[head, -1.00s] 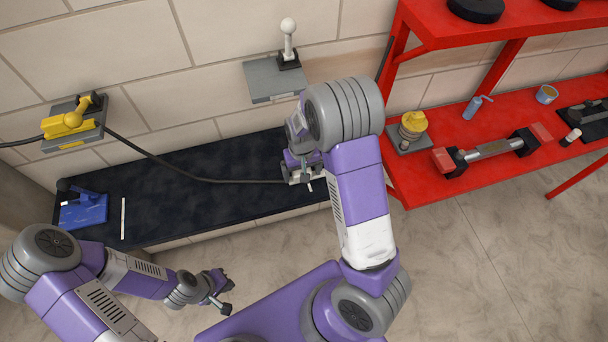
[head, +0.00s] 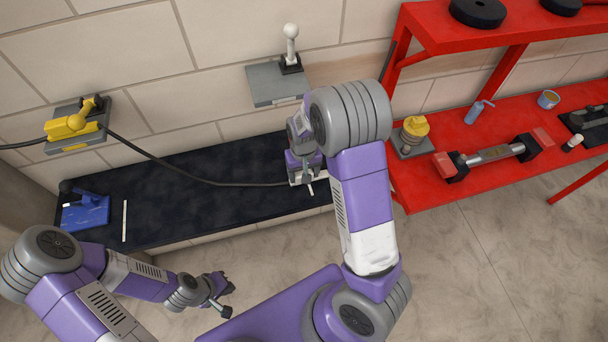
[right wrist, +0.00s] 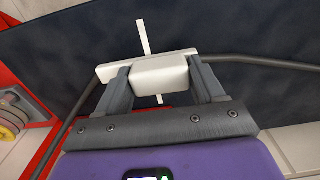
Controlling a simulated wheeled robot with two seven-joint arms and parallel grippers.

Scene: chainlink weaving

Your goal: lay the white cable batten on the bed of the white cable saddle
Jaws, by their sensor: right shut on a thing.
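The white cable batten is a white bar with a block-like grip (right wrist: 160,75). My right gripper (right wrist: 158,78) is shut on that block, a finger on each side, low at the bench. In the head view the batten (head: 296,180) shows only in part below the gripper. The black cable (head: 200,181) runs to it. The white cable saddle is a grey plate (head: 263,84) on the wall with a white-knobbed lever (head: 291,45) standing upright. Its bed looks bare. My left gripper (head: 222,296) is open and empty, in front of the bench.
A dark bench top (head: 170,205) lies below the saddle. The yellow clamp (head: 72,124) holds the cable at left. A blue saddle (head: 86,212) rests on the bench's left end. A red shelf (head: 450,110) with several objects stands at right.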

